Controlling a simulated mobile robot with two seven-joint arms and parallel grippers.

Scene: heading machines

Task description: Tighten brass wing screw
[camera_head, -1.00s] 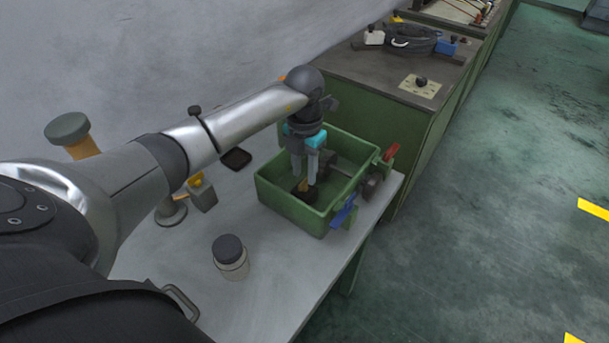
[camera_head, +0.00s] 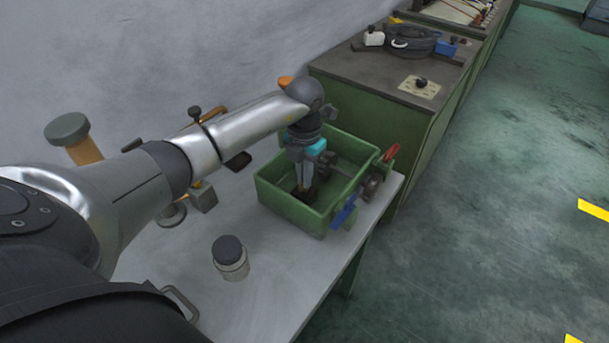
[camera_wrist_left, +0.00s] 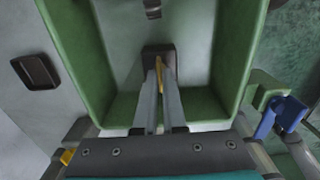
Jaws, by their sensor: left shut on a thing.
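My left gripper (camera_head: 305,189) reaches down into the green box (camera_head: 290,211) on the bench. In the left wrist view its two fingers (camera_wrist_left: 159,75) are shut on the brass wing screw (camera_wrist_left: 160,69), of which a thin yellow-brown edge shows between the tips. The screw stands at a dark block (camera_wrist_left: 152,51) inside the box. Most of the screw is hidden by the fingers, and how far in it sits cannot be told. My right gripper is not in view.
A blue lever (camera_head: 345,211) and a red lever (camera_head: 391,152) are at the box's right side. A dark-lidded jar (camera_head: 230,257) stands on the bench in front. A small dark tray (camera_head: 239,161) lies behind, left of the box. Bare bench top lies around the jar.

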